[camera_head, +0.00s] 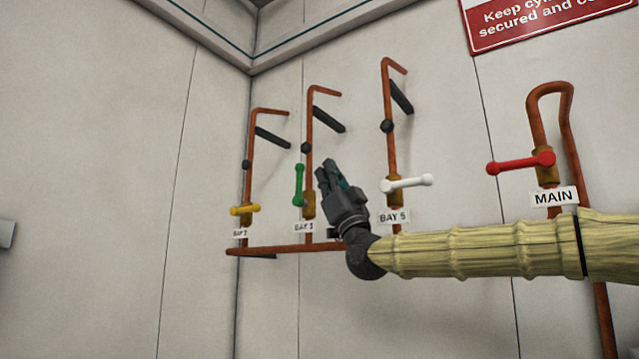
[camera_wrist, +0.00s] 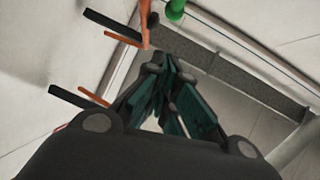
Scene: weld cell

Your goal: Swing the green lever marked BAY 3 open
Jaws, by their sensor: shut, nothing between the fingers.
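The green lever (camera_head: 299,186) stands upright, beside and roughly in line with its copper pipe, above the BAY 3 label (camera_head: 304,227). Its brass valve body (camera_head: 309,205) sits on the pipe. My gripper (camera_head: 327,170) is shut and empty, pointing up, just to the right of the green lever in the head view. A gap shows between them there; the depth between them is hard to judge. In the wrist view a green rounded end of the lever (camera_wrist: 175,11) shows at the top edge, beyond the shut fingers (camera_wrist: 165,85). The rest of it is cut off.
A yellow lever (camera_head: 245,209) is on the left pipe. A white lever (camera_head: 407,183) above the BAY 5 label (camera_head: 393,217) is close right of my gripper. A red lever (camera_head: 521,163) is by the MAIN label (camera_head: 554,196). Black bars (camera_head: 328,119) stick out above.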

